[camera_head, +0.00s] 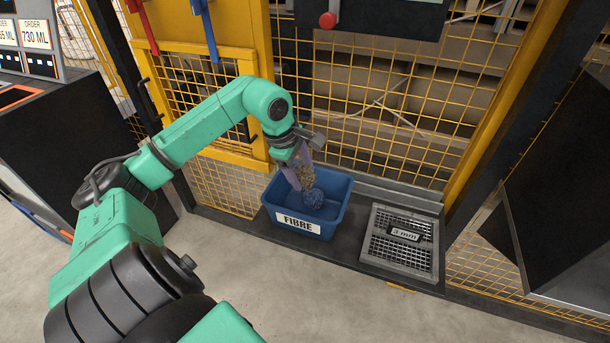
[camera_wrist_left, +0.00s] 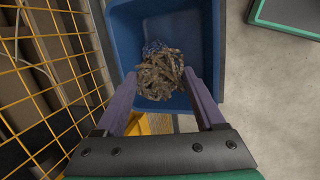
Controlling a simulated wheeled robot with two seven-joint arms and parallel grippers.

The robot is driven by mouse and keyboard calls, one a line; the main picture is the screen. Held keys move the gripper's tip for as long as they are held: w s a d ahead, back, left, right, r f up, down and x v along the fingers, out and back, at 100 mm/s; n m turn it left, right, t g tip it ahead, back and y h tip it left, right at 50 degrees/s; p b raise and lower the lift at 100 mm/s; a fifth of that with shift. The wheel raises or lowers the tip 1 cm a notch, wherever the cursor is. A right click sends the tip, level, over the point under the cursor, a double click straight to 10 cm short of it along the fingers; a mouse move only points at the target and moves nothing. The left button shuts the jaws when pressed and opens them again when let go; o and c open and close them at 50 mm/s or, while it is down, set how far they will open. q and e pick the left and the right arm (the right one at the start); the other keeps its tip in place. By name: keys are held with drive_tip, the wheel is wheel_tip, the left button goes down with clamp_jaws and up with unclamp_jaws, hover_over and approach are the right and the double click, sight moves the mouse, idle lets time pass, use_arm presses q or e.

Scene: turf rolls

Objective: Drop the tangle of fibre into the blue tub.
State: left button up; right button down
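The blue tub (camera_head: 338,186), labelled FIBRE, stands on a dark ledge in front of the mesh fence; it also shows in the wrist view (camera_wrist_left: 205,30). My left gripper (camera_head: 300,172) reaches over the tub, pointing down. Its purple fingers hold a brown tangle of fibre (camera_head: 305,166) between their tips, above the tub's inside. In the wrist view the tangle (camera_wrist_left: 160,78) fills the gap between the fingertips. A blue tangle (camera_head: 313,198) shows below it, inside the tub. My right gripper is not in view.
A grey mesh tray (camera_head: 403,262) marked 3 mm lies right of the tub on the ledge. Yellow mesh fence (camera_head: 380,100) stands behind. A dark slanted panel (camera_head: 560,190) is at the right. The concrete floor in front is clear.

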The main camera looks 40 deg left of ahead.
use_arm(q)
drive_tip(key=shift+o, duration=1.3)
drive_tip(key=v, duration=1.4)
drive_tip(key=shift+r+b, duration=0.3)
drive_tip(key=shift+b, duration=0.05)
